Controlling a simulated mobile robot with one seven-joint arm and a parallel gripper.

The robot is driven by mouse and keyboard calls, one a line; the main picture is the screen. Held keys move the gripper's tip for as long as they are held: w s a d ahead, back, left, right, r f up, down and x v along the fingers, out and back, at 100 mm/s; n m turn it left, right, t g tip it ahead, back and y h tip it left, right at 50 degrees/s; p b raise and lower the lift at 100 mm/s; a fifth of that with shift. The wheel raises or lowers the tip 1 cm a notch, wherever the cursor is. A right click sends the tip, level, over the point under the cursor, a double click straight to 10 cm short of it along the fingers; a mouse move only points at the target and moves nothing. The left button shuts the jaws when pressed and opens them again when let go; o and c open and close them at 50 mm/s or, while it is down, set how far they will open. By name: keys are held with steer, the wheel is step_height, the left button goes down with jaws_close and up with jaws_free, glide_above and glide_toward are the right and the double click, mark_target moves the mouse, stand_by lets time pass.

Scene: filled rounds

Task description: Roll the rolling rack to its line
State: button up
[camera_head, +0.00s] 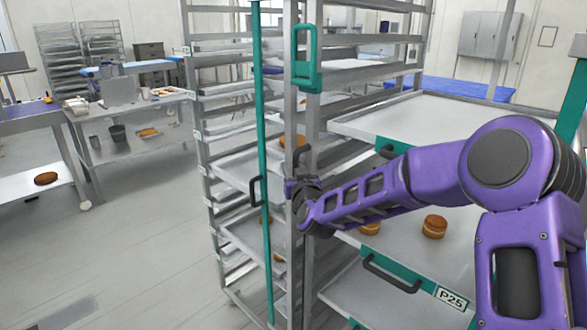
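The rolling rack (309,120) is a tall grey metal frame with many shelf rails, in the middle of the view. It carries metal trays, some with brown filled rounds (434,226) on them. A green vertical bar (262,150) and a green handle-like fitting (305,62) show on its near side. My gripper (296,187) is at the rack's near upright, at about mid height. Its fingers are small and dark against the post, so I cannot tell whether they grip it. The rack's wheels are out of view, and I see no clear floor line.
Work tables (128,108) with trays and pots stand at the left, one with a brown round (46,178) on its lower shelf. The pale plank floor (140,250) between them and the rack is open. A dark grey patch (58,314) lies at the lower left.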

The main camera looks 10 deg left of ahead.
jaws_close()
stand_by(1.4)
